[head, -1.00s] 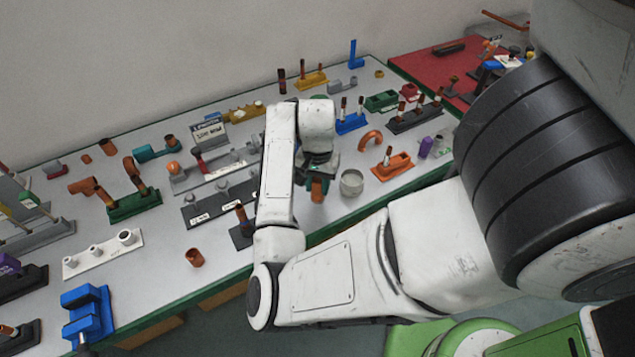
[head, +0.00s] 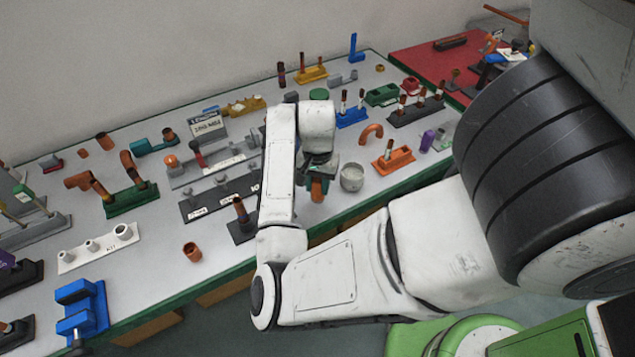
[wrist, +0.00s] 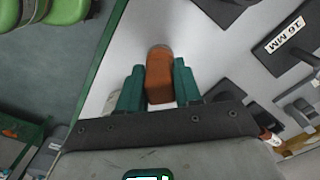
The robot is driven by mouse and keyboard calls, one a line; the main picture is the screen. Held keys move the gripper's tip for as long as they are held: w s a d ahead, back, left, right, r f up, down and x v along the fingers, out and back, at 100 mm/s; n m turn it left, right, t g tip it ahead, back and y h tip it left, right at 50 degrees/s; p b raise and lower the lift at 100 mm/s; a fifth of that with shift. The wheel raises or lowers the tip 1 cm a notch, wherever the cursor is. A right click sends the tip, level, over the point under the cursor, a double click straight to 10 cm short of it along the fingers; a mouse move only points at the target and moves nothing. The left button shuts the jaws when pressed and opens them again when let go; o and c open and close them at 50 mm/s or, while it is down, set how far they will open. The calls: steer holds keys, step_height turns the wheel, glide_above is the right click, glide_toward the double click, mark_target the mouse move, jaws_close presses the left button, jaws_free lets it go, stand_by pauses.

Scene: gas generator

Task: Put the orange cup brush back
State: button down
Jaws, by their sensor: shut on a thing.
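My gripper (head: 319,172) hangs over the front part of the workbench, left of a grey round pot. In the wrist view its two teal fingers (wrist: 158,80) are shut on an orange-brown cylindrical piece (wrist: 159,68), which I take to be the orange cup brush. In the head view the held piece (head: 317,190) shows below the fingers. An orange holder (head: 397,161) with a brown upright piece stands to the right of the pot. A dark block (head: 236,231) with a brown upright piece stands left of my arm, partly hidden by it.
The grey pot (head: 352,177) is close to the right of my gripper. A dark labelled rack (head: 196,207) lies left of my arm; a "16 MM" label (wrist: 284,36) shows in the wrist view. Other holders fill the bench behind. Its green front edge (head: 222,281) is near.

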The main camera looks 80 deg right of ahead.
steer(key=c, duration=0.7)
jaws_free()
steer(key=shift+r, duration=0.1)
step_height(320, 180, up, 10)
steer(key=shift+r+p, duration=0.2)
steer(key=shift+p, duration=0.65)
